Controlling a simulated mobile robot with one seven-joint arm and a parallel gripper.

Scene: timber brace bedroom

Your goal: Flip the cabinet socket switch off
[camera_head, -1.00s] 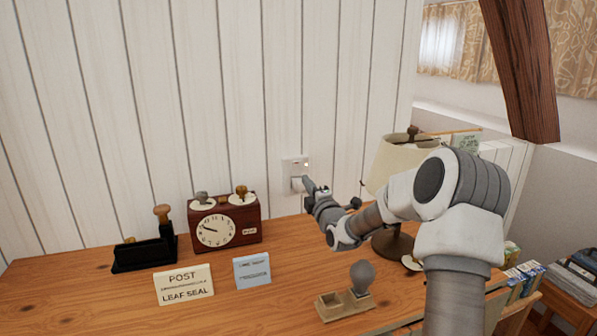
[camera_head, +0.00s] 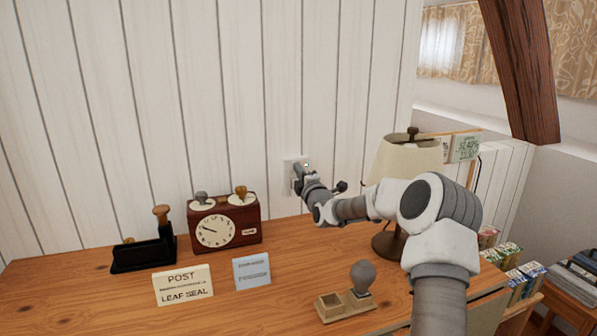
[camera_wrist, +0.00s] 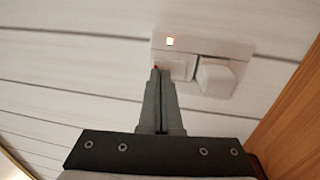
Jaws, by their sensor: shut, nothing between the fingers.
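The socket plate (camera_head: 288,177) is on the white plank wall above the desk, partly hidden by my gripper in the head view. In the head view my gripper (camera_head: 299,170) reaches the plate.
A shaded lamp (camera_head: 405,160) stands right of my gripper, close to my arm. A red-brown clock (camera_head: 225,222), a black stamp holder (camera_head: 145,255), two cards and a stamp in a tray (camera_head: 345,305) are on the wooden desk (camera_head: 80,300). The desk below the socket is clear.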

